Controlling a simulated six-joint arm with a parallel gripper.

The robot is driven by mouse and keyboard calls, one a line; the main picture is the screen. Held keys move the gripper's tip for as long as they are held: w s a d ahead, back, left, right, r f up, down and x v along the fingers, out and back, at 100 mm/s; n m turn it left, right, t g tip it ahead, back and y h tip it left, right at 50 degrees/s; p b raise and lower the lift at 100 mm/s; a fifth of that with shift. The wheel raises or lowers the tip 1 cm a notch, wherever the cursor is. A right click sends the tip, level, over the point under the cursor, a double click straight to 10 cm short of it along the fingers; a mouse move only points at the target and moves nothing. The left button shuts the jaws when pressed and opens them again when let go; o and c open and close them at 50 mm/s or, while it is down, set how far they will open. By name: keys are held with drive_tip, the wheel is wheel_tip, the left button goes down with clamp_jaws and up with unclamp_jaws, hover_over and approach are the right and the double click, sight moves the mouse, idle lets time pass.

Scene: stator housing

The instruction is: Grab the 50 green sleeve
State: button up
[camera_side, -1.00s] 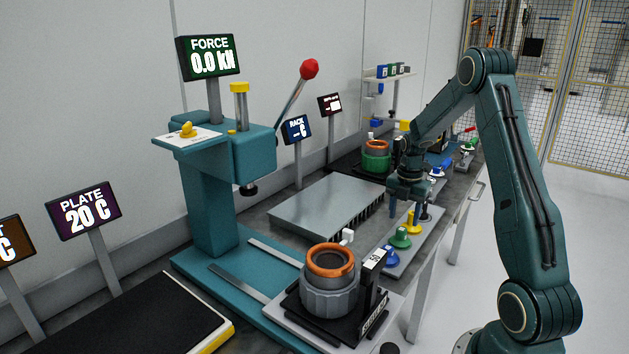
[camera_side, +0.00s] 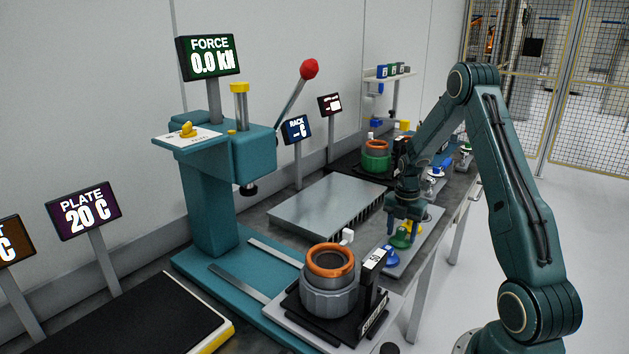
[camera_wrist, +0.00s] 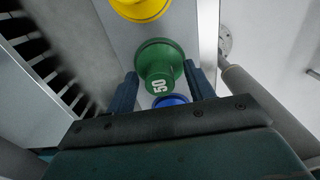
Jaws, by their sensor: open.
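The green sleeve (camera_wrist: 160,62), marked 50, stands on a light grey strip in the wrist view, with a yellow sleeve (camera_wrist: 141,8) above it and a blue sleeve (camera_wrist: 171,101) below it. My gripper (camera_wrist: 160,82) is open, with one finger on each side of the green sleeve and visible gaps to both. In the side view my gripper (camera_side: 402,228) points down over the row, and the green sleeve (camera_side: 400,241) is partly hidden by it. The blue sleeve (camera_side: 386,257) stands nearer the camera and the yellow sleeve (camera_side: 414,228) just behind.
A flat metal rack (camera_side: 325,205) lies left of the sleeve strip. A stator housing with an orange ring (camera_side: 330,262) stands in front, beside a black label block (camera_side: 374,285). A teal press (camera_side: 207,190) stands at left. The bench edge is close on the right.

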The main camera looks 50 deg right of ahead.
sight(402, 229)
drive_tip(key=shift+c, duration=0.2)
clamp_jaws()
drive_tip(key=shift+r, duration=0.1)
wheel_tip(402, 229, up, 20)
idle(1.0)
idle(0.4)
